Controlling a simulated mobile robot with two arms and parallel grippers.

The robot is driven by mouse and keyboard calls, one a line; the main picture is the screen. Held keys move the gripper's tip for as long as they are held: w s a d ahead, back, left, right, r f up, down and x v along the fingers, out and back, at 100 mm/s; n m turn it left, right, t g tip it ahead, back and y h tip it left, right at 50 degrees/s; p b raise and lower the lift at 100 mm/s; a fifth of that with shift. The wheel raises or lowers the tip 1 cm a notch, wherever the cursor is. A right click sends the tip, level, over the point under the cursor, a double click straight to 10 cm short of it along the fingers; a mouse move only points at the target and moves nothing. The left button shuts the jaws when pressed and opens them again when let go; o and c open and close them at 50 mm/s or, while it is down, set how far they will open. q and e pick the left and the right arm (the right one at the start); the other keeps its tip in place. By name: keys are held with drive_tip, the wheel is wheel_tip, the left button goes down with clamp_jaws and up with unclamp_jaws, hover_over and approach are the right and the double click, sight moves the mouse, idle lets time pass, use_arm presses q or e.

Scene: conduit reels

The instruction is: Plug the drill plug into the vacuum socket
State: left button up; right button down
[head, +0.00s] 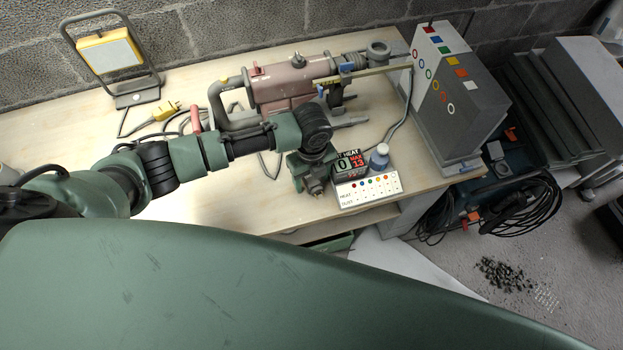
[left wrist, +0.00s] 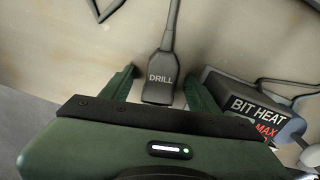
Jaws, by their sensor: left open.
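The drill plug (left wrist: 160,78) is dark grey and marked DRILL. In the left wrist view it lies on the bench with its cable running up out of the picture. My left gripper (left wrist: 160,72) is open, with one green finger on each side of the plug and gaps visible between. In the head view my left gripper (head: 316,186) is low over the bench's front edge and hides the plug. A dark blue machine (head: 518,150) under the bench's right end may be the vacuum. I cannot clearly make out its socket. My right gripper is not in view.
The display box (left wrist: 254,104) marked BIT HEAT stands close right of my gripper. A reddish drill (head: 285,88), a grey box with coloured marks (head: 455,100), a work lamp (head: 108,52) and a yellow plug (head: 166,110) are on the bench (head: 215,205). Coiled black cable (head: 530,205) hangs at right.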

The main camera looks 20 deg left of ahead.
use_arm(q)
clamp_jaws()
drive_tip(key=shift+r, duration=0.1)
wheel_tip(320, 180, up, 20)
drive_tip(key=b, duration=0.2)
idle(0.4)
drive_tip(key=s+a+f+n, duration=0.3)
drive_tip(key=s+f+n, duration=0.2)
drive_tip(key=n, duration=0.8)
drive_tip(key=s+a+f+n+b, duration=0.1)
drive_tip(key=s+f+n, duration=0.5)
drive_tip(key=n, duration=0.8)
drive_tip(key=shift+s+a+f, duration=0.2)
drive_tip(key=shift+s+a, duration=0.3)
drive_tip(key=shift+a, duration=0.4)
